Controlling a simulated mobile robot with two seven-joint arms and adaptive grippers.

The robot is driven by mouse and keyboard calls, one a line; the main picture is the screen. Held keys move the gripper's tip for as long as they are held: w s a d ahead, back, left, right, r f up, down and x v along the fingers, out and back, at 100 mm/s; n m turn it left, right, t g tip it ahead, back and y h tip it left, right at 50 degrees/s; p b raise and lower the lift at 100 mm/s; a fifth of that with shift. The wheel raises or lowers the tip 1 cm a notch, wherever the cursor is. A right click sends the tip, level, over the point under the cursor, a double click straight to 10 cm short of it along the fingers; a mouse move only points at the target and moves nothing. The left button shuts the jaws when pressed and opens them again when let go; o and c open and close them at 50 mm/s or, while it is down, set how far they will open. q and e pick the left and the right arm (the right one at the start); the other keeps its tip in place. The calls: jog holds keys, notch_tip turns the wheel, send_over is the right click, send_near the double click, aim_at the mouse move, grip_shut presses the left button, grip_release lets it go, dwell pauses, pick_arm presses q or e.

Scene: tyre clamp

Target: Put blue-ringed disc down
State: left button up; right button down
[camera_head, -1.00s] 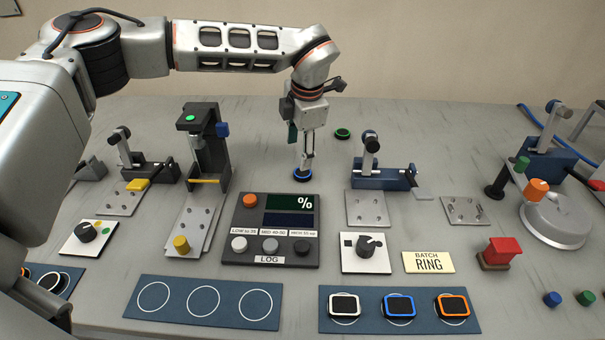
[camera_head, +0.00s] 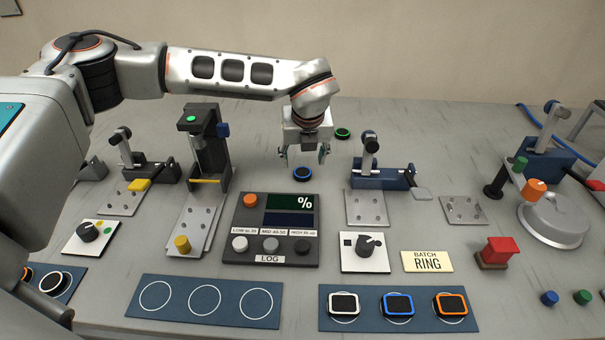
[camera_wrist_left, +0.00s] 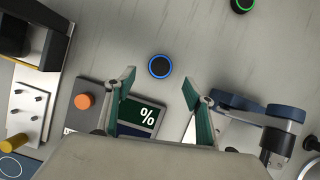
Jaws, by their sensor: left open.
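The blue-ringed disc (camera_head: 303,174) is a small dark disc with a blue rim. It lies flat on the grey table behind the display panel. In the left wrist view the disc (camera_wrist_left: 159,66) shows beyond the fingertips, apart from both fingers. My left gripper (camera_head: 305,155) is open and empty, held above the disc with its fingers spread to either side. It also shows in the left wrist view (camera_wrist_left: 158,88), with green pads on its fingers. My right gripper is not in view.
A green-ringed disc (camera_head: 342,133) lies behind to the right. The display panel (camera_head: 270,252) is in front, a clamp tower (camera_head: 208,150) to the left and a blue toggle clamp (camera_head: 384,177) to the right. Bare table surrounds the blue-ringed disc.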

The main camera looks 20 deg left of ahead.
aim_at(303, 172)
pick_arm(q)
jog(key=p+x, duration=0.1)
jog(key=x, duration=0.5)
jog(key=shift+f, duration=0.25)
jog(key=c, duration=1.2)
jog(key=shift+o, duration=0.2)
jog(key=shift+r, duration=0.15)
